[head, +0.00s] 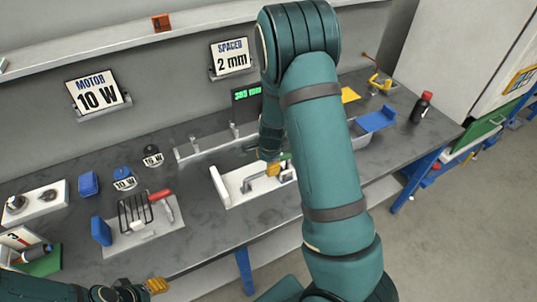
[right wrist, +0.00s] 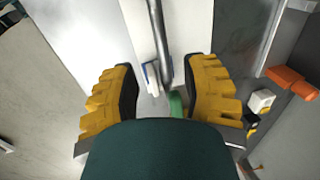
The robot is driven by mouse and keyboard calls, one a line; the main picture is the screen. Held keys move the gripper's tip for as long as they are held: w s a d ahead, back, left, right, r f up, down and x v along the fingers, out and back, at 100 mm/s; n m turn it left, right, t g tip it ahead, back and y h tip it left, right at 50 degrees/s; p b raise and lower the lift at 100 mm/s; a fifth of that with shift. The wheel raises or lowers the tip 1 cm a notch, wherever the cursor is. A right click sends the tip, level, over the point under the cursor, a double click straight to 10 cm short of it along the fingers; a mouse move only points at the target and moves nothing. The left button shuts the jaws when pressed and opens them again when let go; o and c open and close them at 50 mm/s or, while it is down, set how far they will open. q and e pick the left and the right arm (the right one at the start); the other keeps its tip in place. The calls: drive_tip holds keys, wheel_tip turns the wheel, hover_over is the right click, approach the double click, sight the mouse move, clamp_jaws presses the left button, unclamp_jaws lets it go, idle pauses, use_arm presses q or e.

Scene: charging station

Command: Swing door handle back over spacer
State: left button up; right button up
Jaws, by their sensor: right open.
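The white door fixture (head: 235,195) lies on the bench, with a grey bar-shaped handle (head: 250,183) on it. My right gripper (head: 273,168) is over the fixture's right part, and my arm hides much of that area. In the right wrist view my right gripper (right wrist: 162,92) is open, and the grey handle (right wrist: 158,35) runs down towards the gap between the yellow fingers. A small white and blue piece (right wrist: 150,76) and a green piece (right wrist: 176,104) lie by the handle's end; I cannot tell which is the spacer. My left gripper (head: 155,285) is at the bench's front edge; its jaw opening is unclear.
A rack with a red-handled tool (head: 160,194) stands left of the fixture. Round weights (head: 152,155) lie behind it. A blue tray (head: 377,119) and a dark red-capped bottle (head: 421,106) are at the right. Signs (head: 97,94) stand along the back wall.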

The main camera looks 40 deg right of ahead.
wheel_tip(320, 180, up, 6)
drive_tip(key=s, duration=0.1)
drive_tip(key=shift+s+a, duration=0.1)
idle(0.5)
